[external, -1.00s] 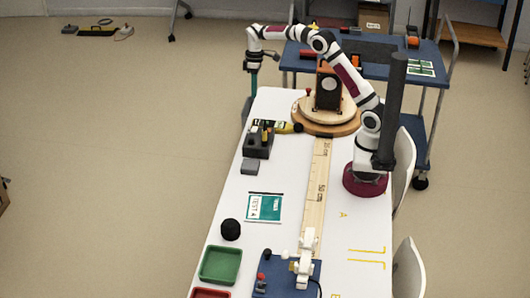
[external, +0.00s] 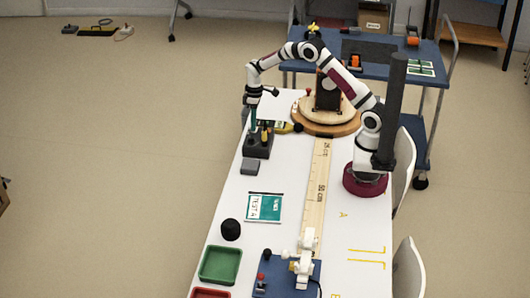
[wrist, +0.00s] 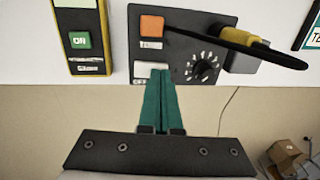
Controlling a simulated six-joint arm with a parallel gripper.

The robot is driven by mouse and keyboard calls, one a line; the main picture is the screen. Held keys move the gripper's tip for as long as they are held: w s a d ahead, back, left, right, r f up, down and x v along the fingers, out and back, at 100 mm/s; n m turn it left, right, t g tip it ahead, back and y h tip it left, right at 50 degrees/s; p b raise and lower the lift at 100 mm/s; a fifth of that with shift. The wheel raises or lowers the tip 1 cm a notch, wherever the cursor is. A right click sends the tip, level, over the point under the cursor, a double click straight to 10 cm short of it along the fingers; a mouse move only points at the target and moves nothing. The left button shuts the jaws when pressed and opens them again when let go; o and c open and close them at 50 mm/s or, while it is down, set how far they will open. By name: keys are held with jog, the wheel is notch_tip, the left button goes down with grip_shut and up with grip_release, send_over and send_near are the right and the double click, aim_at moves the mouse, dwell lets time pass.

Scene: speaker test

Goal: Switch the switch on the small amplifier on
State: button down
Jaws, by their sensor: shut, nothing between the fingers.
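The small amplifier, a dark grey box (external: 258,152), stands near the left table edge in the external view. In the wrist view its dark panel (wrist: 180,48) has an orange switch (wrist: 152,25), a white label below it and a round dial (wrist: 203,68). I cannot tell the switch's position. My gripper (external: 253,128) points down at the amplifier. Its teal fingers (wrist: 155,73) are shut and empty, with tips at the panel's near edge, below the switch in the wrist view. Contact cannot be told.
A yellow and black device with a green ON button (wrist: 79,40) lies left of the amplifier in the wrist view. A small grey box (external: 249,166) and a TEST card (external: 264,208) lie nearby. A wooden turntable (external: 325,128) carries a speaker.

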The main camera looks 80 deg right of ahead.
jog(key=shift+a+f, duration=0.15)
jog(key=shift+f, duration=0.15)
jog(key=shift+d, duration=0.85)
